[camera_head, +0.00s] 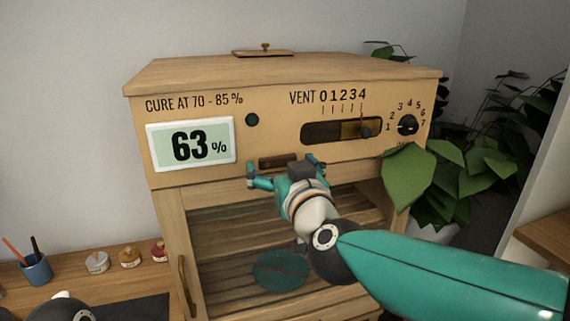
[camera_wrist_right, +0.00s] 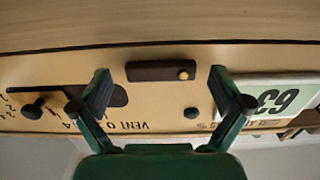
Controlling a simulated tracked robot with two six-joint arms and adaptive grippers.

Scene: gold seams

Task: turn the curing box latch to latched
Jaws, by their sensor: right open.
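The curing box (camera_head: 165,75) is a pale wooden cabinet. Its latch (camera_head: 272,163) is a dark brown bar lying level, low in the middle of the front panel; my right gripper partly covers it. In the right wrist view, which is upside down, the latch (camera_wrist_right: 150,71) shows whole, with a small brass knob at its right end. My right gripper (camera_head: 283,164) is open in front of the latch. Its fingers (camera_wrist_right: 160,75) stand beyond either end of the bar, with gaps visible on both sides. I see no left gripper.
The panel has a display (camera_head: 190,145) reading 63%, a vent slider (camera_head: 340,131) near 4 and a dial (camera_head: 407,125). Below is a slatted compartment with a teal round piece (camera_head: 280,271). Leafy plants (camera_head: 445,175) crowd the right; small jars (camera_head: 129,257) stand left.

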